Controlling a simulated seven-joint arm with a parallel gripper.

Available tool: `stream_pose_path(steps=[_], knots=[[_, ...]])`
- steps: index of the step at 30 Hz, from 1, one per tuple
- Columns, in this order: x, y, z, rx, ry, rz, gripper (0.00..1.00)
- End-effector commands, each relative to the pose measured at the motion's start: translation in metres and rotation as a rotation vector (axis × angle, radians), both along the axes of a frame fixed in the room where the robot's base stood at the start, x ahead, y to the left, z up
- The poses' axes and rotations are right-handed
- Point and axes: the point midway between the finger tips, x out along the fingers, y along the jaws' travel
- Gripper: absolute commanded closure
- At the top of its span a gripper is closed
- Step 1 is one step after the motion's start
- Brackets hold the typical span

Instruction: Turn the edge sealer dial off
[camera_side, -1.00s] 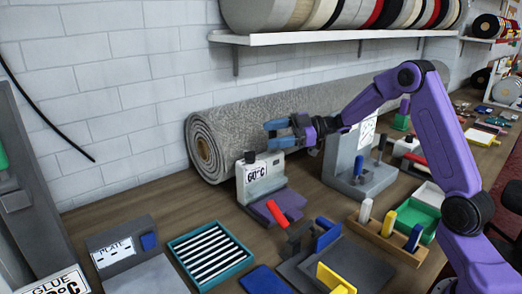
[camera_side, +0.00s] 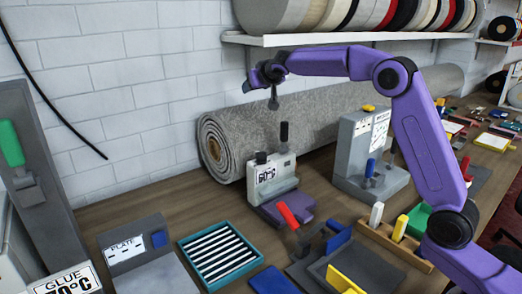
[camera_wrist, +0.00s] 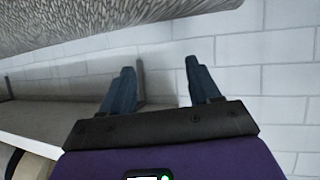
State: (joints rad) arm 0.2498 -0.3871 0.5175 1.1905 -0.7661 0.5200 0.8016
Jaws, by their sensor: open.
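A grey machine with a 60°C label (camera_side: 270,176) stands in front of the rug roll in the side view. A small black knob (camera_side: 261,157) sits on its top left, and a black upright lever (camera_side: 283,133) rises at its right. I cannot read any edge sealer name on it, and the dial's setting is too small to tell. My gripper (camera_side: 262,84) is raised against the wall, above and apart from that machine. In the wrist view its two blue fingers (camera_wrist: 160,88) are spread with nothing between them. No dial shows in the wrist view.
A rug roll (camera_side: 305,118) lies behind the machines, under a white shelf (camera_side: 340,38) of binding rolls. A taller grey machine (camera_side: 352,150) stands to the right. Glue (camera_side: 70,284) and plate (camera_side: 125,248) units, a slotted tray (camera_side: 245,268) and a red-handled tool (camera_side: 288,215) are nearer.

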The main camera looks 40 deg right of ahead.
Motion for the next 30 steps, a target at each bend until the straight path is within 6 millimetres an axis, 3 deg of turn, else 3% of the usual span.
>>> stream_pose_path(steps=[9,18,25,30], knots=[[-0.062,0.046,-0.007,0.261,0.279,-0.349,0.38],[-0.127,0.093,-0.007,0.389,0.526,-0.534,0.38],[-0.137,0.098,-0.012,0.402,0.573,-0.563,0.38],[-0.131,0.091,-0.034,0.4,0.575,-0.564,0.38]])
